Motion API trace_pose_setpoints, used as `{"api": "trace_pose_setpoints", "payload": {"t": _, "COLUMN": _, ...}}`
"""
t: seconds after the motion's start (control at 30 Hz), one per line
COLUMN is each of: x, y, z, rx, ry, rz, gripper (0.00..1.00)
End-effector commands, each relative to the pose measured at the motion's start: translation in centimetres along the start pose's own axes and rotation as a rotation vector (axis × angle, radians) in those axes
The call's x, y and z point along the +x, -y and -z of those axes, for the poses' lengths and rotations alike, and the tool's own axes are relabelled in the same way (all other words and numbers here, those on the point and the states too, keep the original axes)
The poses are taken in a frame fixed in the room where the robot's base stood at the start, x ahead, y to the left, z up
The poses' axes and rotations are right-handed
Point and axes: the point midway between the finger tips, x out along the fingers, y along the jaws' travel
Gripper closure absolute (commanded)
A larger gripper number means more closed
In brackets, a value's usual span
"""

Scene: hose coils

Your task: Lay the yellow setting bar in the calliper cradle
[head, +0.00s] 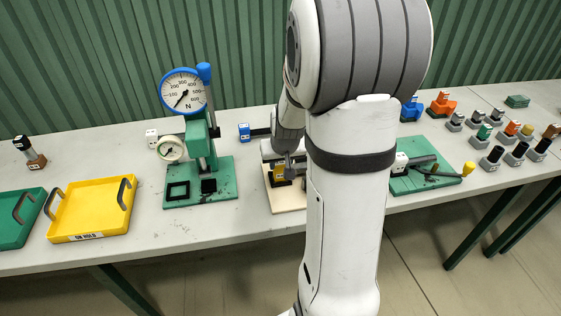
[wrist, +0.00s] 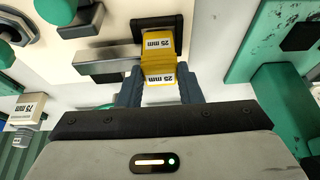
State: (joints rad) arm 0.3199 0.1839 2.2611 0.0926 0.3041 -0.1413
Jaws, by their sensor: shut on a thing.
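The yellow setting bar (wrist: 161,84) is between my gripper's two dark fingers (wrist: 160,92) in the wrist view, with a "25 mm" label facing me. A second yellow face (wrist: 158,46), also labelled "25 mm", shows just beyond it; I cannot tell if it is the same piece. A dark block (wrist: 156,22) borders its far end. In the head view my gripper (head: 284,172) is low over a pale board (head: 288,201), with yellow (head: 279,181) showing there. The calliper cradle is not clearly identifiable; my arm hides part of this area.
A gauge stand (head: 200,150) on a green base is left of my gripper. Yellow (head: 90,207) and green (head: 20,215) trays lie further left. A green board (head: 425,170) with tools is right of my arm. A "75 mm" label (wrist: 30,108) shows at the wrist view's left.

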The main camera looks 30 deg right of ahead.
Motion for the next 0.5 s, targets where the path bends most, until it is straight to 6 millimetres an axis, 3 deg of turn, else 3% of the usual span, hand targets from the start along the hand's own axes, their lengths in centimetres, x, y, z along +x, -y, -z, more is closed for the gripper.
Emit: {"api": "trace_pose_setpoints", "payload": {"t": 0.5, "x": 0.58, "y": 0.04, "z": -0.18, "rx": -0.001, "ry": -0.002, "rz": 0.0, "gripper": 1.0}}
